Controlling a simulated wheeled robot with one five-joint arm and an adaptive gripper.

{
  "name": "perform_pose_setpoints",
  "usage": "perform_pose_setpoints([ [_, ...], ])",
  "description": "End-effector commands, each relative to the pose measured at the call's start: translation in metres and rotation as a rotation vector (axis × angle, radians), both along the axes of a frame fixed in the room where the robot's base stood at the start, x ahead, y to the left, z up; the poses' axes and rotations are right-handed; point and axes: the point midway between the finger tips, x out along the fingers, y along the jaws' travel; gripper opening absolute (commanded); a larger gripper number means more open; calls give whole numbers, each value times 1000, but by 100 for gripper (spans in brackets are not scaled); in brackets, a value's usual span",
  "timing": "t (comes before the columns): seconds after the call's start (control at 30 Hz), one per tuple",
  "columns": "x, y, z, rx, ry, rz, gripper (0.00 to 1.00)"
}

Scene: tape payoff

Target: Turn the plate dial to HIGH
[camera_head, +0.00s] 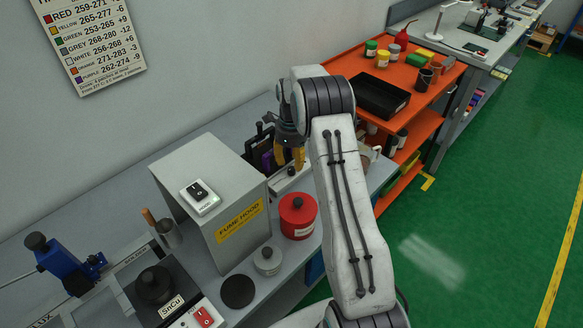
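A dark hot plate (186,291) stands at the bottom left of the bench. A black lidded pot (154,285) and an "SnCu" label are on it. A red switch (204,316) sits on a pale panel at its front edge. I cannot make out a plate dial or a HIGH mark; the panel is cut off by the frame's bottom edge. My gripper (289,158) hangs beyond the fume hood, far from the plate.
The grey fume hood (213,184) stands between my gripper and the plate, with a switch box (200,197) on top. A red canister (298,216), a grey jar (268,261) and a black disc (238,291) are nearby. A blue tool (68,266) stands left.

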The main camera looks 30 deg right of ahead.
Motion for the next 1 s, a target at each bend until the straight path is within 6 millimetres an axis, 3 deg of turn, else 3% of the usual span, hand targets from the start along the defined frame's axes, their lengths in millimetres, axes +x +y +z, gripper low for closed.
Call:
perform_pose_setpoints([
  [0.33,0,0,-33,0,1,2,35],
  [0.73,0,0,-39,0,0,2,35],
  [0.77,0,0,-39,0,0,2,39],
  [1.0,0,0,-39,0,0,2,17],
])
